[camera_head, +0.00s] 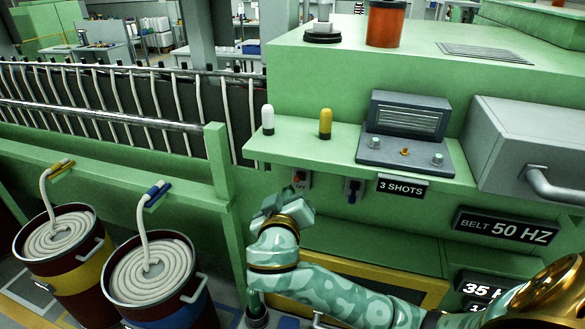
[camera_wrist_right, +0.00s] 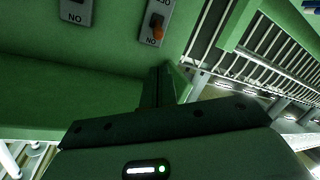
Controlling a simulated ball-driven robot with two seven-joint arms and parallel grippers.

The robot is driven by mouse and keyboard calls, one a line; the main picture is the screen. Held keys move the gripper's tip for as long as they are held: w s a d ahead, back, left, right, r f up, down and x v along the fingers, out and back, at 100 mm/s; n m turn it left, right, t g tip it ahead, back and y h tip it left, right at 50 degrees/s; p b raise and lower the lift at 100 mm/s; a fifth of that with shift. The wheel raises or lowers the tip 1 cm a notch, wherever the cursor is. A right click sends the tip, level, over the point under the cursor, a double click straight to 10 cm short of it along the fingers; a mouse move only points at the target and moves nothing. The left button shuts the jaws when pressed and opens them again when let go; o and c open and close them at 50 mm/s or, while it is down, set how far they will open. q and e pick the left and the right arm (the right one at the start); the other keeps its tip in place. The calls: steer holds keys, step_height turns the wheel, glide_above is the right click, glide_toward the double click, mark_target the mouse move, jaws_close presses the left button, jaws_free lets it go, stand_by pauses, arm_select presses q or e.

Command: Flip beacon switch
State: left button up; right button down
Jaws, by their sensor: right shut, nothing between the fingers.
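Two switches sit on the green wall under the shelf. The left one, with an orange lever (camera_head: 300,181), also shows in the right wrist view as an orange toggle (camera_wrist_right: 157,29) on a grey plate. The other switch, with a dark blue part (camera_head: 353,187), stands to its right; a grey plate marked "NO" (camera_wrist_right: 77,12) shows beside the orange toggle in the wrist view. I cannot read which one is labelled for the beacon. My right gripper (camera_head: 287,204) is shut and empty, just below and left of the orange switch, apparently apart from it. My left gripper is out of view.
A shelf (camera_head: 300,148) overhangs the switches and carries a white-capped lamp (camera_head: 267,119), a yellow-capped lamp (camera_head: 325,123) and a grey control box (camera_head: 405,140). Two drums of coiled rope (camera_head: 150,275) stand at left. A grey cabinet with a handle (camera_head: 530,150) juts out at right.

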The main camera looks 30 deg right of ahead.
mark_target(298, 178)
steer(key=p+x, duration=0.2)
steer(key=x, duration=0.8)
steer(key=shift+f+p, duration=0.1)
steer(key=shift+p, duration=0.2)
